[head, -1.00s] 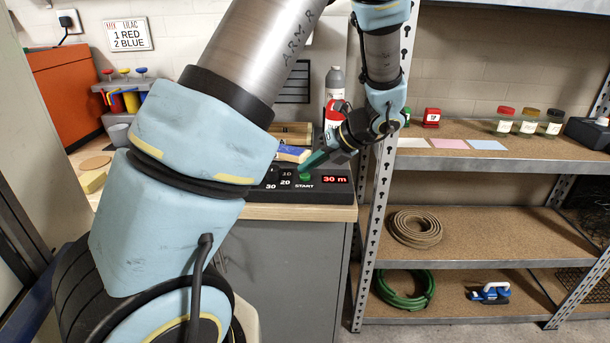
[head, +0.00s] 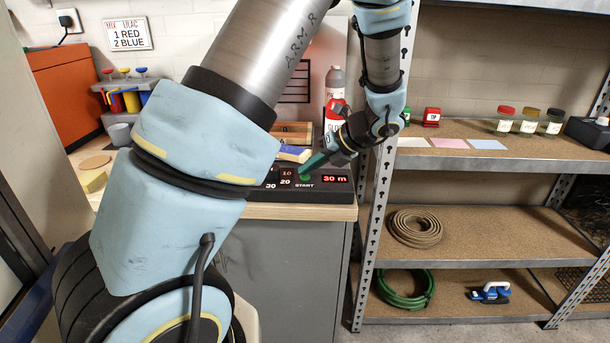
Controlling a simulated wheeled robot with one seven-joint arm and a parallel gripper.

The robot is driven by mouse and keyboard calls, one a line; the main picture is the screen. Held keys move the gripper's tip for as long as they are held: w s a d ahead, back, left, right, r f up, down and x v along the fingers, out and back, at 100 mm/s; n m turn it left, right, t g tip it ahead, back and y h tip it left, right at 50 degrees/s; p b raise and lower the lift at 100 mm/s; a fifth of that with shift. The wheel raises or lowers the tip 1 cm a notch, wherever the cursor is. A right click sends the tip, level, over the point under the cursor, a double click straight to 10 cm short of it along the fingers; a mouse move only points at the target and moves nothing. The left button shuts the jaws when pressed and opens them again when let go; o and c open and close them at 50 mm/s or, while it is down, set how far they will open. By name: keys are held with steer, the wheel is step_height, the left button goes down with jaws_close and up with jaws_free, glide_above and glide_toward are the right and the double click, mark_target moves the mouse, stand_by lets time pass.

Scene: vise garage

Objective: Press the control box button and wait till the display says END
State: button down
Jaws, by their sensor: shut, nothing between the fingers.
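The black control box (head: 325,197) lies along the worktop's front edge, partly hidden by my arm. Its red display (head: 335,179) reads "30 m". The green START button (head: 305,178) shows at the middle of the box. Settings marked 10, 20 and 30 are left of it. My gripper (head: 302,170) is shut and empty, its green fingers slanting down to the left. The fingertips are just up and left of the button in the picture. I cannot tell whether they touch the box.
A red-and-grey bottle (head: 335,95) stands behind my gripper, with a blue-and-white item (head: 294,153) behind the box. A metal shelf post (head: 376,215) rises close to the right. The shelf (head: 500,155) beyond holds jars and coloured cards.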

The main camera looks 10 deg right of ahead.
mark_target(309, 179)
steer(key=shift+r, duration=0.15)
steer(key=shift+r+p, duration=0.75)
steer(key=shift+p, duration=0.35)
steer(key=shift+r, duration=0.1)
step_height(309, 179, up, 5)
steer(key=p, duration=0.5)
